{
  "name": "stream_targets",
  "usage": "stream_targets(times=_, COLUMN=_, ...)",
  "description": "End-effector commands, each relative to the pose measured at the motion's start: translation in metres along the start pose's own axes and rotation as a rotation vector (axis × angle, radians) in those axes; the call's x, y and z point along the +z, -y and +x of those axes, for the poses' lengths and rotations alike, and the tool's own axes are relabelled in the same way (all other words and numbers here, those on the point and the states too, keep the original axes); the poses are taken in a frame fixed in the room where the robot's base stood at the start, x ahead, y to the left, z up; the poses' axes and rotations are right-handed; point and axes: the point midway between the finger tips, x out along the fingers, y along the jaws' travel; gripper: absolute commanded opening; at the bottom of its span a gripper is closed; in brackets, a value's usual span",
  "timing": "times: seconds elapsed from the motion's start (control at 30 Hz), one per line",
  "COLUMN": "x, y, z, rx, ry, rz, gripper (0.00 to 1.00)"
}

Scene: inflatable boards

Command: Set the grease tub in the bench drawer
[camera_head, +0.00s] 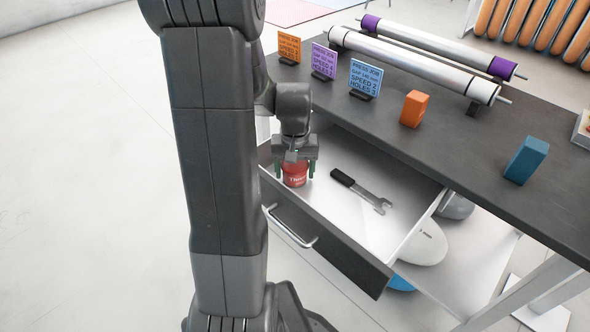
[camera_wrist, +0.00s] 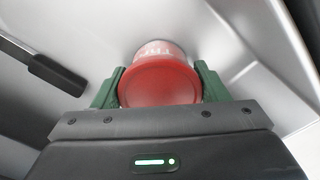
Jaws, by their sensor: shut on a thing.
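The grease tub (camera_head: 295,174) is red with white lettering. It is inside the open bench drawer (camera_head: 375,234), near the drawer's left end. My gripper (camera_head: 296,172) reaches down from above with its green fingers on both sides of the tub. The wrist view shows the tub's red lid (camera_wrist: 160,82) between the two fingers (camera_wrist: 160,88), which are shut on it. The tub looks upright and at or close to the drawer floor; I cannot tell whether it touches.
A black-handled wrench (camera_head: 362,191) lies in the drawer to the right of the tub. The bench top (camera_head: 455,150) holds job cards, an orange block (camera_head: 414,108), a teal block (camera_head: 526,160) and rollers (camera_head: 415,63). The drawer floor's front right part is clear.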

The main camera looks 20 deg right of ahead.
Motion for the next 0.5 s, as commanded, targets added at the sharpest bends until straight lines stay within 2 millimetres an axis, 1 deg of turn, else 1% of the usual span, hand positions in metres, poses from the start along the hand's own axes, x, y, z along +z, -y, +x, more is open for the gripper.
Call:
stream_targets(times=0.17, x=-0.0001, y=0.0000, z=0.0040, rx=0.000, ry=0.000, rz=0.000, gripper=0.38)
stream_targets(times=0.2, x=0.0000, y=0.0000, z=0.0028, rx=0.000, ry=0.000, rz=0.000, gripper=0.75)
stream_targets(times=0.27, x=0.0000, y=0.0000, z=0.0026, rx=0.000, ry=0.000, rz=0.000, gripper=0.87)
stream_targets(times=0.3, x=0.0000, y=0.0000, z=0.0025, rx=0.000, ry=0.000, rz=0.000, gripper=0.89)
stream_targets(times=0.5, x=0.0000, y=0.0000, z=0.0024, rx=0.000, ry=0.000, rz=0.000, gripper=0.89)
